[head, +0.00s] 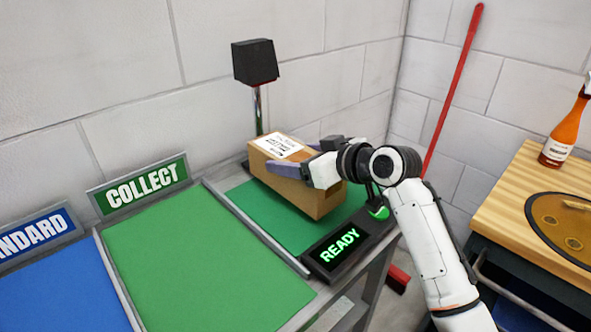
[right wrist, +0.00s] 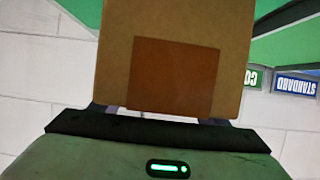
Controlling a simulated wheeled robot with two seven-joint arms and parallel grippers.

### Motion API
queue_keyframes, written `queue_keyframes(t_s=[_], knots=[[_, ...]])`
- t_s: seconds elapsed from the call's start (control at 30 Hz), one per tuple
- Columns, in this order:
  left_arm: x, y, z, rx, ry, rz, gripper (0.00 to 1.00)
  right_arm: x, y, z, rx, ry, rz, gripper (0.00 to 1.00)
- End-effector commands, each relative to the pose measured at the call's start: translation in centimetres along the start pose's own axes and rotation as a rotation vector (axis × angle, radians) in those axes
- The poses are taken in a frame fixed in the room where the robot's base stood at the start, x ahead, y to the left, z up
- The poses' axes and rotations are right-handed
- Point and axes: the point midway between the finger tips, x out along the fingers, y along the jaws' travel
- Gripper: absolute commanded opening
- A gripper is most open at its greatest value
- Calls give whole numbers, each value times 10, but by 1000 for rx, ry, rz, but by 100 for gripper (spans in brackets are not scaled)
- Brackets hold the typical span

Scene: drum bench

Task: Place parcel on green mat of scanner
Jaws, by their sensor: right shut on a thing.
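The parcel (head: 290,187) is a brown cardboard box with a white label on top. My right gripper (head: 312,160) is shut on it, with its fingers along the parcel's sides. The parcel is over the scanner's green mat (head: 250,215) and looks slightly tilted; I cannot tell whether it touches the mat. In the right wrist view the parcel (right wrist: 170,35) fills the middle, with a darker brown patch on its face. The scanner has a dark head on a post (head: 255,62) behind the mat and a display (head: 340,247) reading READY. My left gripper is not in view.
A green COLLECT area (head: 190,260) and a blue STANDARD area (head: 70,290) lie to the left, both bare where visible. A wooden table (head: 510,195) with an orange bottle (head: 565,130) stands at right. A red pole (head: 452,95) leans against the wall.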

Motion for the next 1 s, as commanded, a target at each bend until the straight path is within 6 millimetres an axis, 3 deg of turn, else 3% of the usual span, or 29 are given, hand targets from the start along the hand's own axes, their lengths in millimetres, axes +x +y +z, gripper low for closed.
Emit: queue_keyframes(t_s=[0.2, 0.47, 0.5, 0.57, 1.0], knots=[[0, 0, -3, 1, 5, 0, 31, 10, 0, 23, 1, 5, -1, 23], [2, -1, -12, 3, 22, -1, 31, 11, 0, 24, -1, 7, 0, 23], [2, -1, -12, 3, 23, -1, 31, 12, 0, 29, 1, -2, -1, 75], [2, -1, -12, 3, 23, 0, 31, 12, 0, 28, 1, -2, -1, 86], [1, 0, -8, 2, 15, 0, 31, 3, 0, 29, 1, -1, 0, 87]])
